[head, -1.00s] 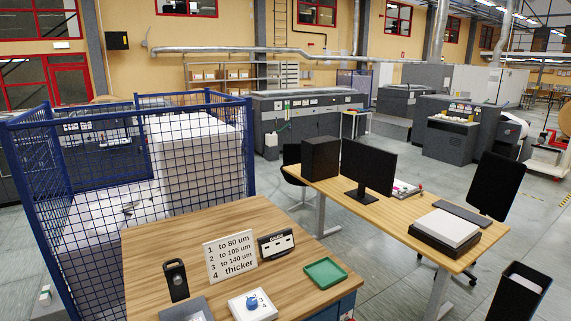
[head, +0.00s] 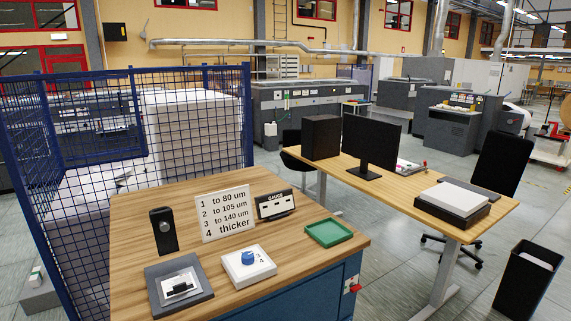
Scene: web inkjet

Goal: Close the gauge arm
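A black unit lettered GAUGE (head: 275,204), with white windows on its front, stands at the back of the wooden-topped bench. A black upright block with a round spot (head: 163,231) stands at the bench's left. In front of it is a dark grey base (head: 207,300) carrying a light plate (head: 166,284) and a small black part (head: 180,289). I cannot tell which piece is the gauge arm, or how far open it is. A white box with a blue knob (head: 248,258) and numbers sits to the right. Neither of my grippers is in view.
A white sign (head: 224,212) lists thickness ranges numbered 1 to 4. A green tray (head: 329,233) lies at the bench's right. A blue mesh fence (head: 100,150) stands behind and left.

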